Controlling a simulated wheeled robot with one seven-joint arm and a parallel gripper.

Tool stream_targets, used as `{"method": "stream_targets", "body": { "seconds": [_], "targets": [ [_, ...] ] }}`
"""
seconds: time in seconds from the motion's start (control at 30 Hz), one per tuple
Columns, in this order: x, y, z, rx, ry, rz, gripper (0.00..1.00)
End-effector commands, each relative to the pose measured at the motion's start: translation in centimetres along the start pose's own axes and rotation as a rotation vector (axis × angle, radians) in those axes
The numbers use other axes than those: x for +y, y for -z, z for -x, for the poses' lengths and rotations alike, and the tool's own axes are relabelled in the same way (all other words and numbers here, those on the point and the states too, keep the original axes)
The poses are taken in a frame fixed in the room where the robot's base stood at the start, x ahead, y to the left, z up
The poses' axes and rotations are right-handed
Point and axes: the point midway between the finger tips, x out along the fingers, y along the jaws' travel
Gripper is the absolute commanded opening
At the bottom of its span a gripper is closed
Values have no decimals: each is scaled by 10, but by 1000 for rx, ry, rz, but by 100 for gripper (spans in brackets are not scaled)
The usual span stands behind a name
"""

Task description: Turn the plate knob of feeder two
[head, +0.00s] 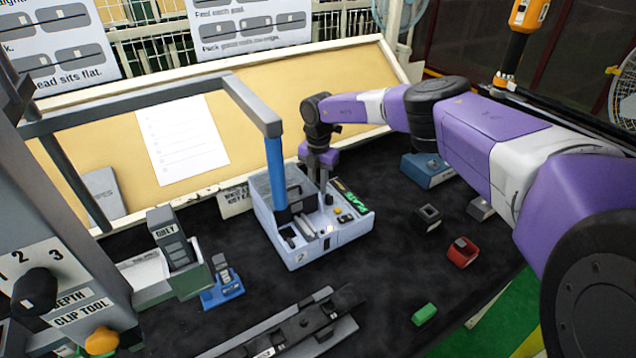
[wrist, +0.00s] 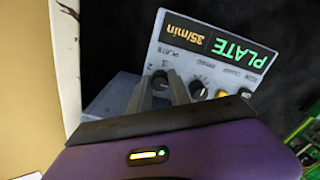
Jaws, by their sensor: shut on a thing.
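Feeder two (head: 300,252) is a pale blue-grey box on the black bench, with a "2" on its front. The plate knob (wrist: 160,80) is dark and round, beside "PLATE" and "1 2" markings. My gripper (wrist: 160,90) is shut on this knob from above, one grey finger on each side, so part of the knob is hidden. In the head view my gripper (head: 323,190) points down at the feeder's panel, and the knob is hard to make out there.
The speed knob (wrist: 197,88) and a yellow button (wrist: 221,94) are close to my fingers. A blue post (head: 275,170) stands at the feeder's left. A blue box (head: 428,170), a dark clip (head: 428,217) and a red clip (head: 462,252) lie to the right.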

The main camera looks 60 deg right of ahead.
Motion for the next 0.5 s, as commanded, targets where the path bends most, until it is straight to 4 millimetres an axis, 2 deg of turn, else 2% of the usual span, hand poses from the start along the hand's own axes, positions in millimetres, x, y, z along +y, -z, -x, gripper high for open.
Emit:
{"method": "stream_targets", "body": {
  "seconds": [0.5],
  "targets": [
    [0,0,1,-5,0,-426,0]
  ]
}}
